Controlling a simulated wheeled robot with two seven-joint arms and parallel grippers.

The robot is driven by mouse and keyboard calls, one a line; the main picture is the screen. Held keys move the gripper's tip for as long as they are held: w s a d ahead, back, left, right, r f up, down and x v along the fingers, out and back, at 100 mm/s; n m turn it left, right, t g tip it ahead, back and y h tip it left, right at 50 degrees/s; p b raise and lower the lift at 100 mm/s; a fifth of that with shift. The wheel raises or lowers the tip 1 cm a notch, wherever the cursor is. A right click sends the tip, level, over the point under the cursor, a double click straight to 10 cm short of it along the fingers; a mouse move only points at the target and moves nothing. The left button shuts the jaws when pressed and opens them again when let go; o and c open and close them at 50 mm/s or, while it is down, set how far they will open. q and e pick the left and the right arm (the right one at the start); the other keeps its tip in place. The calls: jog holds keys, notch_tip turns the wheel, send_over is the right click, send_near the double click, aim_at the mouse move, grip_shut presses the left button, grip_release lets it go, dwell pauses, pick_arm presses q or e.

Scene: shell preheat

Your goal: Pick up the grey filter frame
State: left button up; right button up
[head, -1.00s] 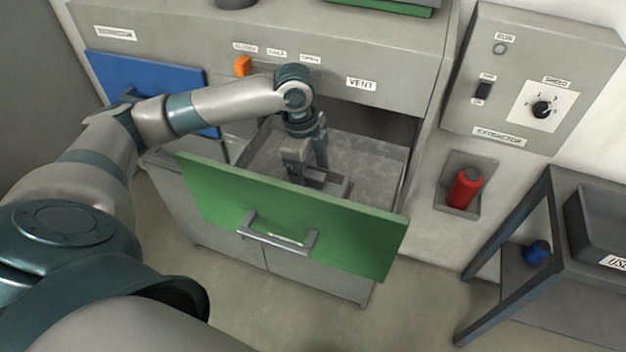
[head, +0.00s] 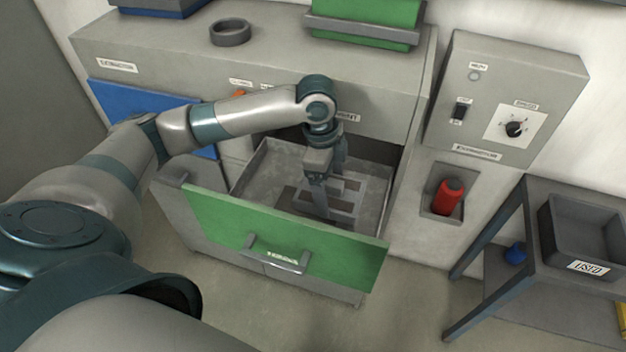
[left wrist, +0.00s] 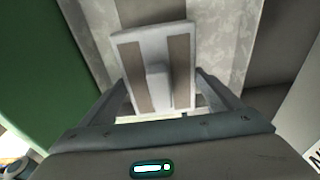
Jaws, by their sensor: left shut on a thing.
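The grey filter frame (head: 343,206), with brown strips, is inside the open drawer with the green front (head: 215,216). My left gripper (head: 318,206) points down into the drawer at the frame and partly hides it. In the left wrist view, the frame (left wrist: 127,60) lies between the two fingers of my left gripper (left wrist: 160,80), with a raised grey block at its middle. The gripper is shut on the frame. I cannot tell whether the frame is clear of the drawer floor. My right gripper is not in view.
The drawer's side walls and green front surround the gripper. Above are the grey cabinet top with a dark ring (head: 230,32) and a green box (head: 365,22). At right are the extractor panel (head: 480,130), a red bottle (head: 447,197) and a dark tray labelled USED (head: 567,240).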

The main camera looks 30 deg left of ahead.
aim_at(357, 198)
pick_arm(q)
jog(key=d+r, duration=0.1)
jog(key=w+d+r, duration=0.1)
jog(key=d, duration=0.1)
jog(key=d+r, duration=0.1)
jog(key=d, duration=0.1)
jog(key=shift+w+d+r, duration=0.1)
jog(key=shift+w+d, duration=0.05)
jog(key=shift+d, duration=0.1)
dwell(0.3)
